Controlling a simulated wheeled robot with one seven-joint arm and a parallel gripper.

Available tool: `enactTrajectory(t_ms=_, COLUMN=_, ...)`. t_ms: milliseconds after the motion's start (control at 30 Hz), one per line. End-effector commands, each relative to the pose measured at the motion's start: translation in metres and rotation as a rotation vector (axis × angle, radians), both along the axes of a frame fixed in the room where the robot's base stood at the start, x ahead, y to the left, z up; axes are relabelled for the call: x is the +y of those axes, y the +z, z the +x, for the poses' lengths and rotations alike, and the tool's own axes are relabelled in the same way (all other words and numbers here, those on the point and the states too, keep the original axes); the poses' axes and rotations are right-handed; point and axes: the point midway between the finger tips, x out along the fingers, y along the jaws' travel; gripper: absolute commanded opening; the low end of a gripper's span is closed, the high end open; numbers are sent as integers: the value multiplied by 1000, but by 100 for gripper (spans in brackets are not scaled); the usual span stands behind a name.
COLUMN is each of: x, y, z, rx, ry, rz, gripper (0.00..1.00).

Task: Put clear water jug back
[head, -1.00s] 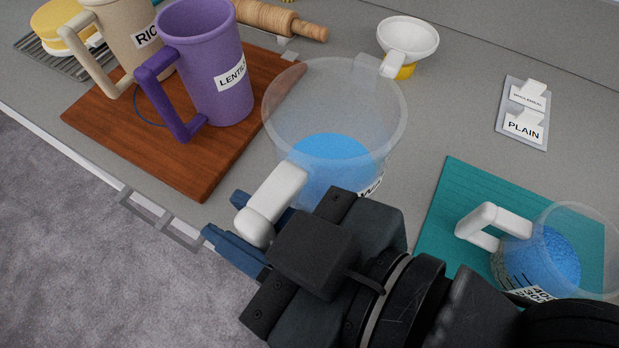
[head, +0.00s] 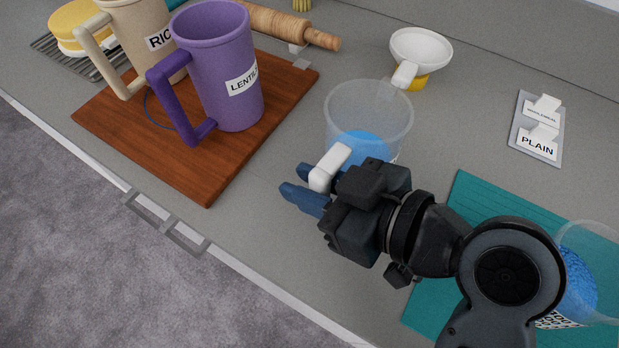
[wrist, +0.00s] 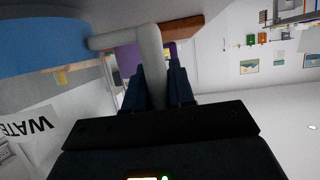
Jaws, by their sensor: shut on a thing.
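The clear water jug (head: 385,105) has transparent walls, blue water inside and a white handle (head: 331,166). In the head view it is upright at the middle of the grey counter, beyond my gripper. My gripper (head: 305,190) has blue fingers shut on the jug's handle. In the wrist view the white handle (wrist: 151,62) lies between the two fingers, with the blue water (wrist: 40,45) and a WATER label (wrist: 28,124) at the left. The jug's base is hidden behind my gripper, so I cannot tell whether it touches the counter.
A brown board (head: 205,180) at the left bears a purple LENTILS jug (head: 222,75) and a beige RICE jug (head: 142,40). A white funnel (head: 422,45) and a tag plate (head: 538,118) stand behind. A teal mat (head: 475,225) with another clear jug (head: 590,240) is at the right.

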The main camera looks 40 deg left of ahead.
Motion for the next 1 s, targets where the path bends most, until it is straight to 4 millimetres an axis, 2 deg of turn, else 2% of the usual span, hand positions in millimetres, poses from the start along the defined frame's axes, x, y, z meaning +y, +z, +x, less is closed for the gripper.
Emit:
enactTrajectory(t_ms=267, x=0, y=-3, z=0, rx=-4, ry=0, rz=3, gripper=0)
enactTrajectory(t_ms=300, x=0, y=-4, z=0, rx=-2, ry=0, rz=1, gripper=26)
enactTrajectory(t_ms=533, x=0, y=-4, z=0, rx=-2, ry=0, rz=1, gripper=48)
enactTrajectory(t_ms=767, x=0, y=-5, z=0, rx=-2, ry=0, rz=1, gripper=49)
enactTrajectory(t_ms=867, x=0, y=-11, z=0, rx=-1, ry=0, rz=0, gripper=49)
enactTrajectory(t_ms=1000, x=-18, y=-1, z=4, rx=-3, ry=-3, rz=2, gripper=49)
